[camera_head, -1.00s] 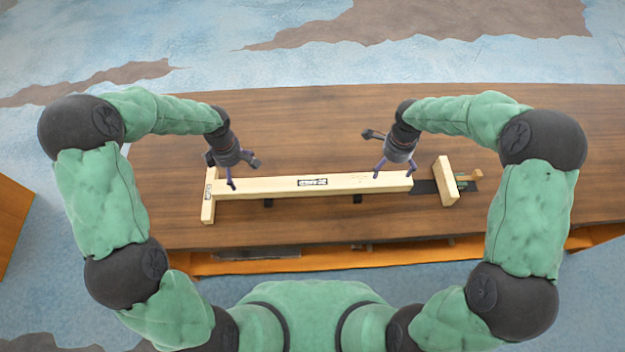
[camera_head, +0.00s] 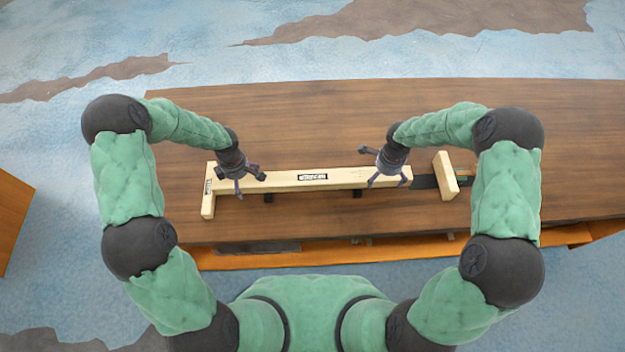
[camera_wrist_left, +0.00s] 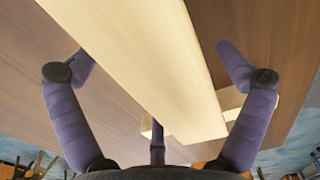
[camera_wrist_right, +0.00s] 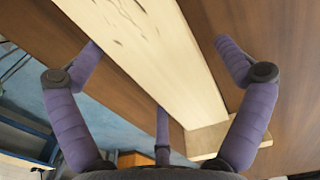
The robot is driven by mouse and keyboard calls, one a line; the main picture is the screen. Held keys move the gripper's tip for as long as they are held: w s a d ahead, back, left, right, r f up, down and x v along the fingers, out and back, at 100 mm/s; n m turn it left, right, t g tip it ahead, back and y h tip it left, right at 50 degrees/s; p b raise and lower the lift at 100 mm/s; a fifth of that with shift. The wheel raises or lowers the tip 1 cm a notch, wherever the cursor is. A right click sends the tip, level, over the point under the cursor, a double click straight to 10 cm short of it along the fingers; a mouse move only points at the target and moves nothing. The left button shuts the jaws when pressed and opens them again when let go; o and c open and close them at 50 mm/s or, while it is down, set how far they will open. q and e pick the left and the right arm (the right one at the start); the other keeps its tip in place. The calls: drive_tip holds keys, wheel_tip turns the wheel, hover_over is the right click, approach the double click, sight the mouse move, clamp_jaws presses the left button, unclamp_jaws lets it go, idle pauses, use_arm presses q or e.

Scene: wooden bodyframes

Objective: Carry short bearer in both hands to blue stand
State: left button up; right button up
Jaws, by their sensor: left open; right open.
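The bearer (camera_head: 345,178) is a long pale wooden beam with a black-and-white label, lying across the table. My left gripper (camera_head: 250,185) is open over its left part. My right gripper (camera_head: 385,179) is open over its right part. In the left wrist view the fingers are spread on either side of the beam (camera_wrist_left: 140,45). In the right wrist view they are likewise spread around the beam (camera_wrist_right: 150,65). Neither gripper grips it. Of the blue stand, I cannot tell whether the blue metal frame (camera_wrist_right: 30,118) at the left of the right wrist view is part of it.
A pale crosspiece (camera_head: 208,202) sits at the beam's left end. Another block (camera_head: 446,177) stands near its right end, by a flat dark item (camera_head: 424,182). The brown table (camera_head: 300,120) is clear behind the beam. A wooden cabinet (camera_head: 12,215) stands at far left.

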use_arm(q)
drive_tip(key=shift+f, duration=0.35)
use_arm(e)
drive_tip(key=shift+f, duration=0.35)
use_arm(q)
drive_tip(key=c, duration=1.7)
use_arm(e)
drive_tip(key=c, duration=1.7)
use_arm(q)
drive_tip(key=shift+r, duration=0.2)
use_arm(e)
drive_tip(key=shift+w+r, duration=0.1)
drive_tip(key=shift+r, duration=0.15)
